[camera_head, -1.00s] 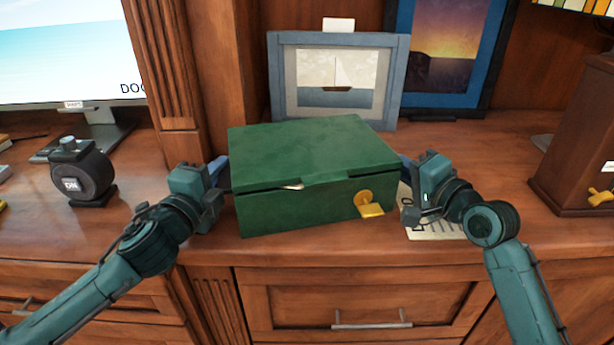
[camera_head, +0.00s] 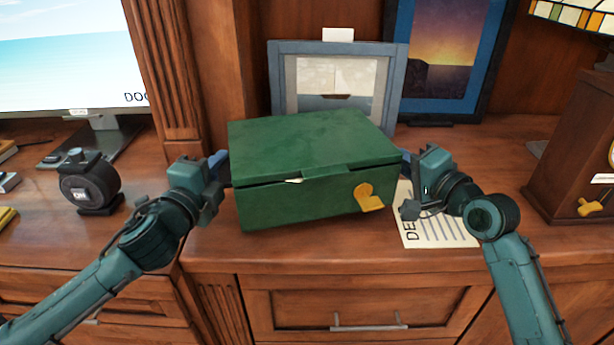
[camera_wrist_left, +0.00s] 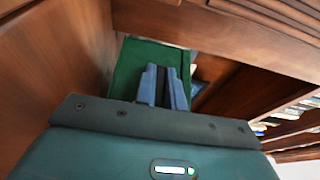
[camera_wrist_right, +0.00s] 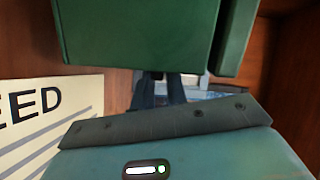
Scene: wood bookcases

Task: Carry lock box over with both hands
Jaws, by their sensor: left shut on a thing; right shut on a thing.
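The green lock box (camera_head: 300,170) is between my two grippers over the wooden desk, its lid nearly closed with a pale edge showing at the front seam. A yellow padlock (camera_head: 369,197) hangs on its front right. My left gripper (camera_head: 217,165) is shut on the box at its left end; the box's green side (camera_wrist_left: 130,70) fills the upper middle of the left wrist view. My right gripper (camera_head: 408,163) is shut on the box at its right end; the box (camera_wrist_right: 135,35) also shows large in the right wrist view. The exact grip points are partly hidden.
A paper (camera_head: 430,222) marked with letters lies under my right gripper. Framed pictures (camera_head: 275,85) stand behind the box. A brown wooden case (camera_head: 570,150) is at the right, a dark round device (camera_head: 88,183) and a monitor (camera_head: 60,50) at the left.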

